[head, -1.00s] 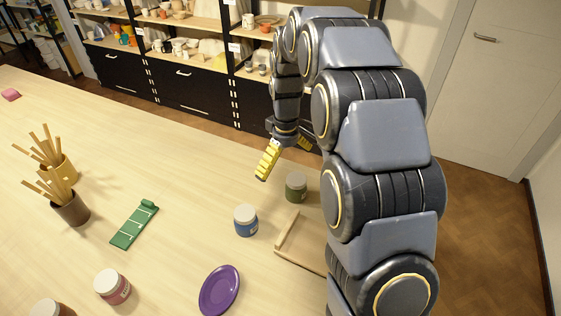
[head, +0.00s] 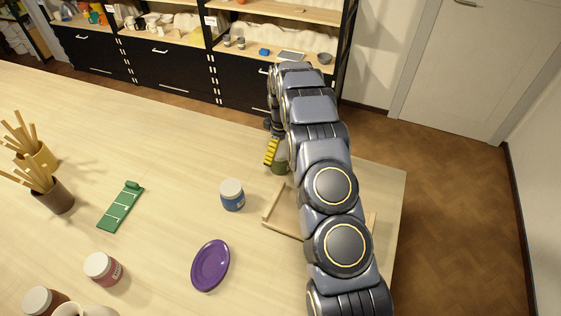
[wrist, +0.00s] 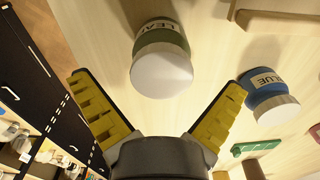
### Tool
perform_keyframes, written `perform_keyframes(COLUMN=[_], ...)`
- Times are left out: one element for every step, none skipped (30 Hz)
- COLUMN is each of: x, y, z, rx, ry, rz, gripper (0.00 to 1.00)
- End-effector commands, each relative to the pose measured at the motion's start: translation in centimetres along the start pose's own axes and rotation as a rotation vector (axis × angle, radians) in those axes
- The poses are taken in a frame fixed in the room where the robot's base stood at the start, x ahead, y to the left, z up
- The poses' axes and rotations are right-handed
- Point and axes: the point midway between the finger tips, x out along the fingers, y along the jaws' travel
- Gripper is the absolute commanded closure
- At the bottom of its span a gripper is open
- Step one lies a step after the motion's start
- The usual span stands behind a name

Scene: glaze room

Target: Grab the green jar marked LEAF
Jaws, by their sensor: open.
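The green jar marked LEAF (wrist: 160,40) has a white lid and stands on the table between and ahead of my open fingers in the wrist view. In the head view the green jar (head: 280,168) is partly hidden by my arm. My gripper (wrist: 160,108) is open, with its yellow ridged fingers spread to either side of the jar's lid and nothing held between them. In the head view one yellow finger of my gripper shows just left of the jar; the other is hidden.
A blue jar (head: 232,195) marked BLUE stands left of the green jar. A wooden tray (head: 268,222) lies just in front, partly under my arm. A purple plate (head: 210,265), a green strip (head: 120,207) and a red jar (head: 103,269) are farther left.

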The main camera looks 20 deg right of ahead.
Motion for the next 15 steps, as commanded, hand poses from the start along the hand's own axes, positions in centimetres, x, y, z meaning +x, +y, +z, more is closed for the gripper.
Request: perform_keyframes(x=[0.9, 1.4, 2.0, 2.5, 2.9, 3.3, 3.5, 3.7, 3.8, 3.7, 3.7, 3.7, 3.7, 3.7, 3.6], y=[-0.2, -0.2, -0.3, -0.2, -0.2, -0.2, -0.2, -0.2, -0.2, -0.2, -0.2, -0.2, -0.2, -0.2, -0.2], z=[0.1, 0.1, 0.1, 0.1, 0.1, 0.1, 0.1, 0.1, 0.1, 0.0, 0.0, 0.0, 0.0, 0.0, 0.0], rx=[0.000, 0.000, 0.001, 0.001, 0.001, 0.001, 0.001, 0.001, 0.001, 0.001, 0.001, 0.001, 0.001, 0.001, 0.001], ry=[-0.003, -0.004, -0.004, -0.004, -0.003, -0.003, -0.003, -0.002, -0.002, -0.001, -0.001, -0.001, -0.001, -0.001, -0.001], rz=[-0.005, -0.005, -0.006, -0.005, -0.005, -0.004, -0.004, -0.003, -0.003, -0.002, -0.002, -0.002, -0.002, -0.002, -0.002], gripper=[0.00, 0.00, 0.00, 0.00, 0.00, 0.00, 0.00, 0.00, 0.00, 0.00, 0.00, 0.00, 0.00, 0.04, 0.21])
